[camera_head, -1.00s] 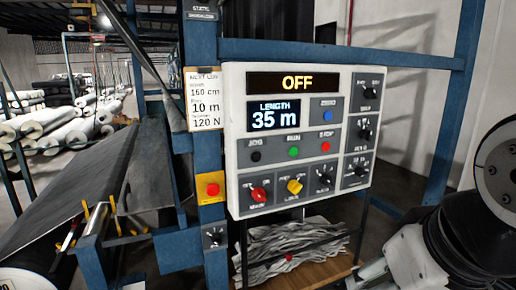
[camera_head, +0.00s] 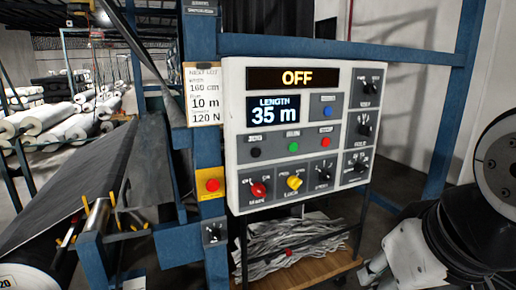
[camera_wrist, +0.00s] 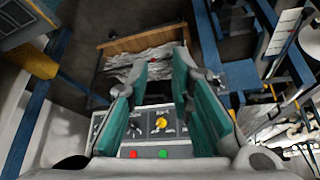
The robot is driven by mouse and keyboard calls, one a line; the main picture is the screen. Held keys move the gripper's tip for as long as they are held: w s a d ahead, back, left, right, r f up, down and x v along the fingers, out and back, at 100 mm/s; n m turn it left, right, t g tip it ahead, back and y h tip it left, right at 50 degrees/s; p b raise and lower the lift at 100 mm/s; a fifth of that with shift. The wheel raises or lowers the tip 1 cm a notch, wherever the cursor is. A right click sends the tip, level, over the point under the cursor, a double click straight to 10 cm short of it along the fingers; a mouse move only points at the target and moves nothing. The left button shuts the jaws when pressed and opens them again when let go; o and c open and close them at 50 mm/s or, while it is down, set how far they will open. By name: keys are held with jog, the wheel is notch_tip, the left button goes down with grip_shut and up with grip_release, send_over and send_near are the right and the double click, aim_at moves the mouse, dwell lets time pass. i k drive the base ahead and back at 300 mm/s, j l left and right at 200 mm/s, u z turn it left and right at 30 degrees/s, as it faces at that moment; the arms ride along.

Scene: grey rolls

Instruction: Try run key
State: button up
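The run key is the green button (camera_head: 293,147) under the RUN label on the white control panel (camera_head: 234,150). It also shows in the wrist view (camera_wrist: 163,154), near the bottom edge, where the panel appears upside down. The upper display (camera_head: 297,77) reads OFF, and the length display (camera_head: 273,111) reads 35 m. My gripper (camera_wrist: 162,62) has two teal-padded fingers with a clear, empty gap between them. The green button shows between the finger bases in that view; its distance from the fingers is unclear. In the head view the gripper is mostly out of frame at lower right.
A black button (camera_head: 255,152) labelled JOG and a red button (camera_head: 325,142) flank the green one. Red (camera_head: 258,190) and yellow (camera_head: 294,182) knobs sit below. A red emergency button (camera_head: 212,185) and a blue post (camera_head: 207,150) stand left. A wooden trolley (camera_head: 310,268) is underneath.

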aim_at(292, 146)
jog(key=i+z, duration=0.2)
jog(key=z, duration=0.15)
jog(key=i+z, duration=0.2)
jog(key=z, duration=0.15)
jog(key=i+j+z, duration=0.2)
jog(key=z, duration=0.15)
